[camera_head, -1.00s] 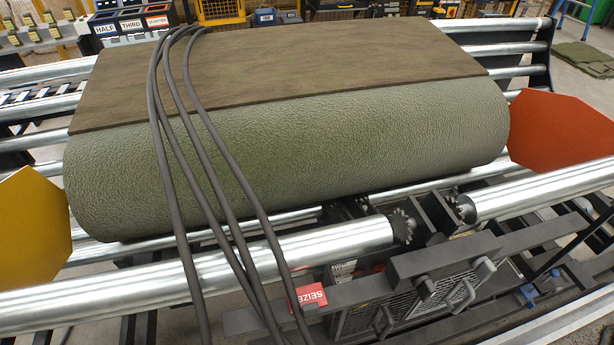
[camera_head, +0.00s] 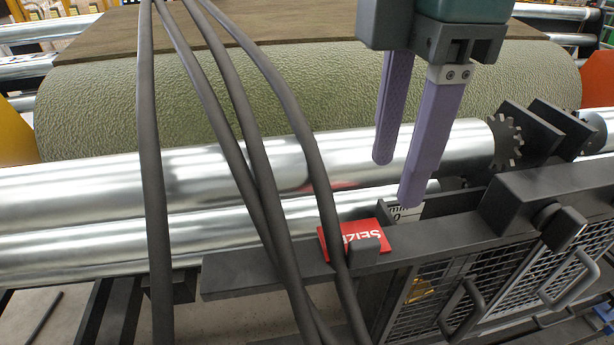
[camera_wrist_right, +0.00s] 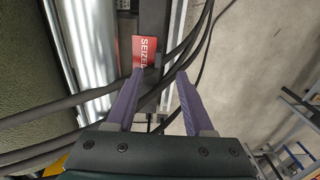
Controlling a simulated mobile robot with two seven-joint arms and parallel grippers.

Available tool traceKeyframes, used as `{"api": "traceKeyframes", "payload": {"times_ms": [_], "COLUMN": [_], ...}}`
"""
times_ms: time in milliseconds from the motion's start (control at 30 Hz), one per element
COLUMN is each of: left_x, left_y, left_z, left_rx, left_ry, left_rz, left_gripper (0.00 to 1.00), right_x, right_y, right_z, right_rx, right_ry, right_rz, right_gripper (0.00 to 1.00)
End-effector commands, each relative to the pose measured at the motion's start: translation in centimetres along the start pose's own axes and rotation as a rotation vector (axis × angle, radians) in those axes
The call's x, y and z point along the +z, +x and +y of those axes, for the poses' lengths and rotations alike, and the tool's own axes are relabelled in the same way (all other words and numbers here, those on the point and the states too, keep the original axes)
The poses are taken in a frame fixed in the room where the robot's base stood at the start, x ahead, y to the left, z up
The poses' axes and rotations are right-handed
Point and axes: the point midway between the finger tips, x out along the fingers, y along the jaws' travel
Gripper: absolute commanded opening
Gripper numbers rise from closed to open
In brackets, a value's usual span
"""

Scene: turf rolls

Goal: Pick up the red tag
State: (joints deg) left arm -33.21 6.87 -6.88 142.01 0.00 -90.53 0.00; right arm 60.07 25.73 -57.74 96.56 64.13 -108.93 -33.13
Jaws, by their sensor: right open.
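The red tag (camera_head: 378,235) with white lettering lies on a dark rail in front of the steel rollers. A dark cable crosses its left part, and a small dark block hides part of its front edge. My right gripper (camera_head: 398,182) is open and empty, with purple fingers pointing down, above and slightly right of the tag. In the right wrist view the tag (camera_wrist_right: 146,47) shows just beyond the open fingertips (camera_wrist_right: 159,76), nearer the left finger. Dark cables pass close to the fingers there. My left gripper is not in view.
Several loose dark cables (camera_head: 236,150) hang over the turf roll (camera_head: 290,95) and down across the rollers (camera_head: 90,195). Right of the tag are a toothed sprocket (camera_head: 505,141) and a mesh guard with handles (camera_head: 480,297). Bare floor (camera_wrist_right: 245,70) lies to the right in the wrist view.

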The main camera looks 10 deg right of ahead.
Motion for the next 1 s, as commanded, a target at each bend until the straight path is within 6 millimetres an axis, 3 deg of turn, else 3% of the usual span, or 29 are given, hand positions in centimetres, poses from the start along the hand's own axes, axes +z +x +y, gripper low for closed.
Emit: {"api": "traceKeyframes", "payload": {"times_ms": [467, 700, 1000], "left_x": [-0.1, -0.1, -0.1], "left_y": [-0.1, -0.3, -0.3], "left_z": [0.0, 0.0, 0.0], "left_rx": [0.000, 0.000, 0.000], "left_ry": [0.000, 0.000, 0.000], "left_rz": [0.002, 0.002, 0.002], "left_gripper": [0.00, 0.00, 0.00], "right_x": [0.0, -0.6, -0.6], "right_y": [5.3, 9.0, 9.8], "right_z": [0.1, 0.2, 0.2], "right_rx": [-0.004, -0.003, 0.000], "right_ry": [-0.002, -0.001, -0.003], "right_rz": [-0.008, -0.008, -0.007], "right_gripper": [0.53, 0.53, 0.53]}}
